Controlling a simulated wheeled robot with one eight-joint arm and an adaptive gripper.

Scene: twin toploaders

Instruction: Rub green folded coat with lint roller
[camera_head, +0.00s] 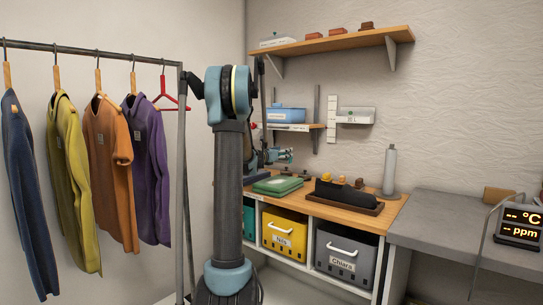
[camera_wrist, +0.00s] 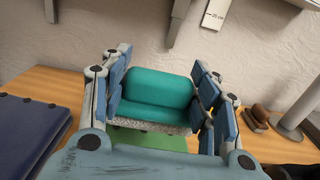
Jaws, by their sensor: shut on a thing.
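The green folded coat (camera_head: 278,185) lies flat on the wooden worktop in the head view. Part of its green cloth (camera_wrist: 150,140) shows in the wrist view below the held tool. My gripper (camera_head: 276,156) is above the coat, partly behind my arm. In the wrist view its fingers stand on both sides of a rounded teal tool with a speckled grey lower edge, which I take as the lint roller (camera_wrist: 157,88). My gripper is shut on it. I cannot tell whether the roller touches the coat.
A navy folded item (camera_wrist: 28,130) lies left of the coat. A dark tray (camera_head: 345,200) with a black item and a grey cylinder (camera_head: 389,170) stand to the right. A low shelf (camera_head: 290,127) is above the worktop. Hanging garments (camera_head: 108,135) are at left.

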